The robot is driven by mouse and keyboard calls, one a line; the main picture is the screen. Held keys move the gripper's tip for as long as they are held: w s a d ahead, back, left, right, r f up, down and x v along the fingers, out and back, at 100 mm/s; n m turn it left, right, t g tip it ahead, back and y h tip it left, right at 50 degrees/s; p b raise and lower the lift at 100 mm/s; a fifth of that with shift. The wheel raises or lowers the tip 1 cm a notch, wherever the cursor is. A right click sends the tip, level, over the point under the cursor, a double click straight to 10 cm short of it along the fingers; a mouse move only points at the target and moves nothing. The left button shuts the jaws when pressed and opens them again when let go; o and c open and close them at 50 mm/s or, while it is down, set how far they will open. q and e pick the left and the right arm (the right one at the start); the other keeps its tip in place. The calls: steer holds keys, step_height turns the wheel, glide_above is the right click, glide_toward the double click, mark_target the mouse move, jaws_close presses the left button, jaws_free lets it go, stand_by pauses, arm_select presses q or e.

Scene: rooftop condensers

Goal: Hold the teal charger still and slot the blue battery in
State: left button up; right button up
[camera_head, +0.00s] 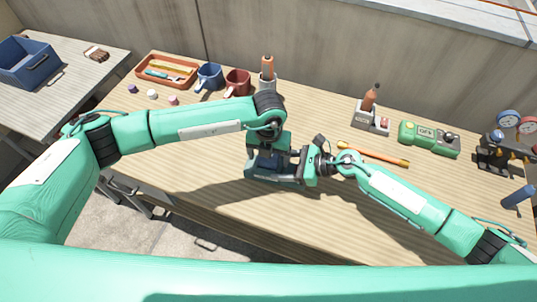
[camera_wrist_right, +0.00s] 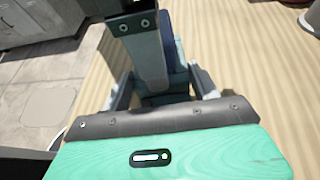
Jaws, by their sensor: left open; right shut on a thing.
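The teal charger (camera_head: 262,178) sits on the wooden table in front of me, partly covered by my grippers. The blue battery (camera_head: 265,162) shows as a dark blue block at the charger, under my left gripper. How deep it sits in the slot is hidden. My left gripper (camera_head: 268,157) points down over the battery with jaws open. My right gripper (camera_head: 298,170) comes in from the right and is shut on the charger. In the right wrist view the teal charger (camera_wrist_right: 180,76) lies between the right fingers, with the blue battery (camera_wrist_right: 167,25) beyond it.
An orange-yellow tool (camera_head: 375,153) lies right of the grippers. Behind stand an orange tray (camera_head: 137,76), a blue mug (camera_head: 209,76), a red mug (camera_head: 238,82) and a holder (camera_head: 267,84). A green meter (camera_head: 428,138) and gauges (camera_head: 508,119) are at right. The front table is clear.

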arm_select(q)
step_height(320, 180, up, 12)
stand_by(0.4)
arm_select(e)
steer(key=o, duration=1.7)
steer(key=v, duration=0.7)
steer(key=shift+s+d+r+b, duration=0.1)
steer(key=shift+d+b, duration=0.25)
arm_select(q)
steer(key=shift+f, duration=0.45)
arm_select(e)
steer(key=shift+s+d+r, duration=0.1)
steer(key=shift+d+r, duration=0.25)
steer(key=shift+d, duration=0.2)
